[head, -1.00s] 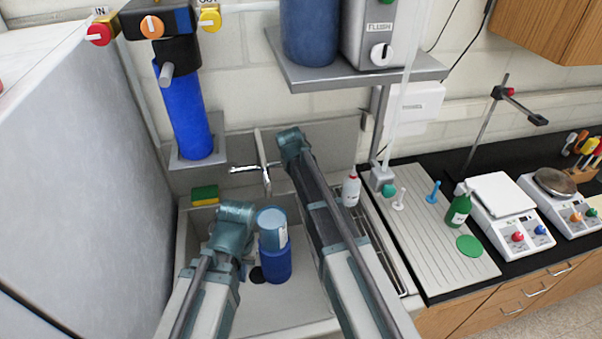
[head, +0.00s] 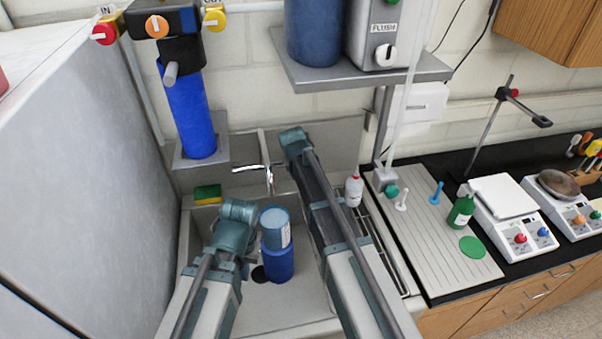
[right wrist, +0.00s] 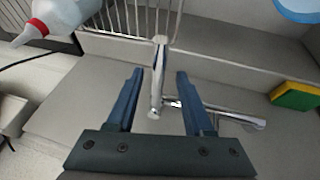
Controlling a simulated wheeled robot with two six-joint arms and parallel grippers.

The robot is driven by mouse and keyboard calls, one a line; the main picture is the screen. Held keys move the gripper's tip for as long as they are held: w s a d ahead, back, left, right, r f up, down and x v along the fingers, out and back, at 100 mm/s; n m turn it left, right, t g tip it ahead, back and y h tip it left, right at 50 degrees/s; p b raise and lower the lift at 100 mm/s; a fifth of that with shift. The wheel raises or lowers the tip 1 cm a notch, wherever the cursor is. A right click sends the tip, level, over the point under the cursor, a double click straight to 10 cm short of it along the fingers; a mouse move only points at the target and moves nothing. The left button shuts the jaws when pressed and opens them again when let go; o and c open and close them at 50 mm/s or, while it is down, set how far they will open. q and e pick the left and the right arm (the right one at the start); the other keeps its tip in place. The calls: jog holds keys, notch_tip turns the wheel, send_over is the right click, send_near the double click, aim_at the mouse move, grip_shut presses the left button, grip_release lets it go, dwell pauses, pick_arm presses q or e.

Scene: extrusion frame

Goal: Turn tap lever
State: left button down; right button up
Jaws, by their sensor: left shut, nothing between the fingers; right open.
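The chrome tap with its upright lever (head: 264,158) stands at the back of the sink in the head view. The lever (right wrist: 157,85) also shows in the right wrist view, with the spout pointing right. My right gripper (right wrist: 159,76) is open, with one finger on each side of the lever and gaps between. In the head view my right arm's end hides that gripper, just right of the tap. My left gripper (head: 246,262) is low over the sink's left part, shut and empty, apart from the tap. Its fingertips are hard to make out.
A blue container (head: 278,262) stands in the sink (head: 302,300) beside my left arm. A yellow-green sponge (head: 207,194) lies at the back left. A white bottle (head: 353,190) with a red tip stands right of my right arm. A shelf (head: 360,72) hangs above.

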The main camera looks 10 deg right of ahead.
jog(key=p+v, duration=1.2)
jog(key=v, duration=0.1)
jog(key=shift+r, duration=0.3)
jog(key=shift+s, duration=0.1)
jog(key=s+d+f+g+y, duration=0.1)
jog(key=s+d+g, duration=0.1)
jog(key=s, duration=0.8)
jog(key=s+d+f+g+y, duration=0.1)
jog(key=s+d+g, duration=0.15)
jog(key=s, duration=0.75)
jog(key=s+a+f+n+b, duration=0.1)
jog(key=s+a+f+b, duration=0.1)
jog(key=f+b, duration=0.5)
jog(key=s+a+f+n+b, duration=0.1)
jog(key=s+a+f+b, duration=0.1)
jog(key=a+f+b, duration=0.3)
jog(key=s+a+f+n+h+b, duration=0.1)
jog(key=a+f+b, duration=0.3)
jog(key=f+b, duration=0.6)
jog(key=shift+s, duration=0.65)
jog(key=shift+f, duration=0.1)
